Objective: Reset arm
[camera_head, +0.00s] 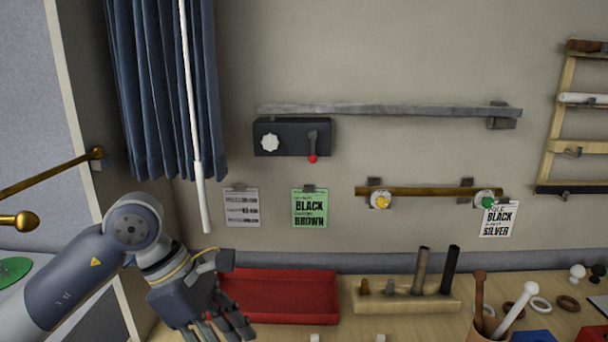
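My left arm (75,270) comes in from the left and angles across the lower left. Its gripper (222,310) is at the bottom, in front of the left end of a red tray (285,283). The dark fingers are spread and point down toward the lower right, with nothing seen between them. Part of the tray's left end is hidden behind the gripper. I cannot tell whether the gripper touches the tray. My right arm and gripper are not in view.
A wooden block (405,299) with dark upright rods stands right of the tray. A pot (487,329) holding rods is farther right. A blue curtain (160,90) and white wand (197,175) hang above my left arm. A brass rod (50,172) projects at left.

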